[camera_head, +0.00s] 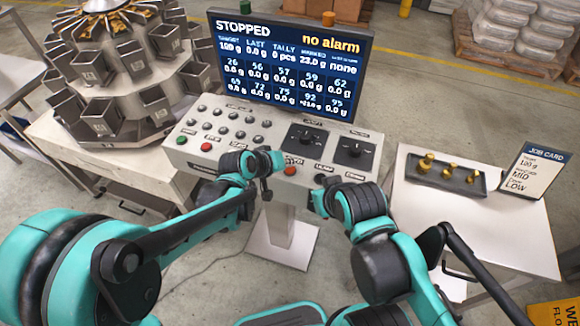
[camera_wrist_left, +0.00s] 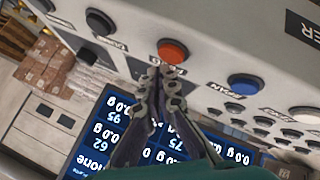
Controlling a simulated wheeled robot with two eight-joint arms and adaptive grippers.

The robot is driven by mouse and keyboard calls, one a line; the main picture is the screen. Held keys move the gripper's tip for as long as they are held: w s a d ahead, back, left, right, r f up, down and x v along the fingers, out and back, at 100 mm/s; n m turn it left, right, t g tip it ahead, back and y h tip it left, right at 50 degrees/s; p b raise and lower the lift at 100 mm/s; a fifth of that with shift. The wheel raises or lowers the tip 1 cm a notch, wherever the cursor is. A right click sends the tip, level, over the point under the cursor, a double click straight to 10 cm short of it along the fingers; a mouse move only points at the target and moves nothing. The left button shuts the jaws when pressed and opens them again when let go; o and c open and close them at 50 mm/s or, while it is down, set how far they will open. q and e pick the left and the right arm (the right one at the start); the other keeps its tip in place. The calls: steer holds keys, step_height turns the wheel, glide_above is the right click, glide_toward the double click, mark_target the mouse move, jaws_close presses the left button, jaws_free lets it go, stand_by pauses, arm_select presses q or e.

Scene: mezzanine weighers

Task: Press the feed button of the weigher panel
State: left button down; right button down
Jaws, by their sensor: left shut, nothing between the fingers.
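The grey weigher panel (camera_head: 225,163) stands below a screen (camera_head: 290,70) reading STOPPED and no alarm. My left gripper (camera_head: 278,168) is at its front edge, fingers together and empty. In the left wrist view the closed fingertips (camera_wrist_left: 165,74) are right by an orange-red button (camera_wrist_left: 172,51); I cannot tell whether they touch it. That button also shows in the head view (camera_head: 290,171). A blue button (camera_wrist_left: 245,81) and a black button (camera_wrist_left: 100,21) flank it. Small labels are too blurred for me to identify the feed button. My right gripper (camera_head: 322,186) is near the panel's right front, its fingers unclear.
Two black dials (camera_head: 304,141) sit on the panel's right half. A multihead weigher (camera_head: 105,65) stands left. A side table (camera_head: 475,225) at right holds a tray of brass weights (camera_head: 445,175) and a job card (camera_head: 534,172). Floor shows between the tables.

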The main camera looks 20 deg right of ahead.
arm_select(q)
steer(key=shift+r, duration=0.2)
step_height(320, 180, up, 5)
steer(key=p, duration=0.3)
steer(key=shift+p, duration=0.4)
steer(key=shift+f, duration=0.1)
steer(key=shift+a, duration=0.1)
stand_by(0.5)
steer(key=y+b, duration=0.1)
steer(key=b, duration=0.2)
glide_toward(287, 171)
steer(key=w+a+r, duration=0.2)
steer(key=w, duration=0.1)
steer(key=s+a+f+y+b, duration=0.1)
steer(key=s+a+y+b, duration=0.1)
steer(key=s+a, duration=0.3)
steer(key=s+a+f+n+t+y+b, duration=0.1)
steer(key=s+a, duration=0.4)
steer(key=a, duration=0.6)
steer(key=s+a+f+y+b, duration=0.2)
steer(key=s+a, duration=0.3)
steer(key=a, duration=0.3)
steer(key=shift+a+y+b, duration=0.4)
steer(key=shift+y+b, duration=0.2)
steer(key=shift+b, duration=0.15)
steer(key=shift+f+t, duration=0.15)
steer(key=shift+t, duration=0.15)
